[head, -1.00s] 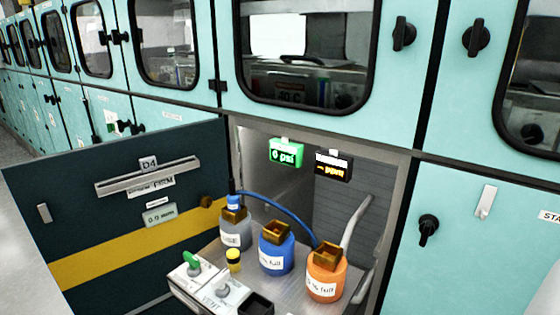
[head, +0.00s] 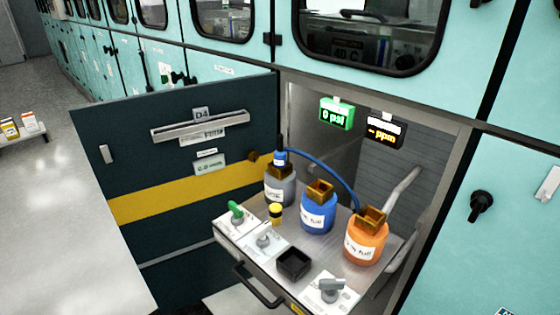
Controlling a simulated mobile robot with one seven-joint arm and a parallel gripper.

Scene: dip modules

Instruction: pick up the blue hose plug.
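The blue hose plug (head: 280,157) sits at the top of the grey bottle (head: 279,190), at its brass-coloured neck. A black piece stands above the plug, and a blue hose (head: 325,172) arches from there to the right, down behind the orange bottle. The hose's far end is hidden. My gripper is not in view.
The bottles stand on a pull-out metal tray with a blue bottle (head: 318,213), an orange bottle (head: 366,243), a yellow-capped item (head: 276,213), valve handles and a black square cup (head: 294,263). The open dark door (head: 180,230) stands left.

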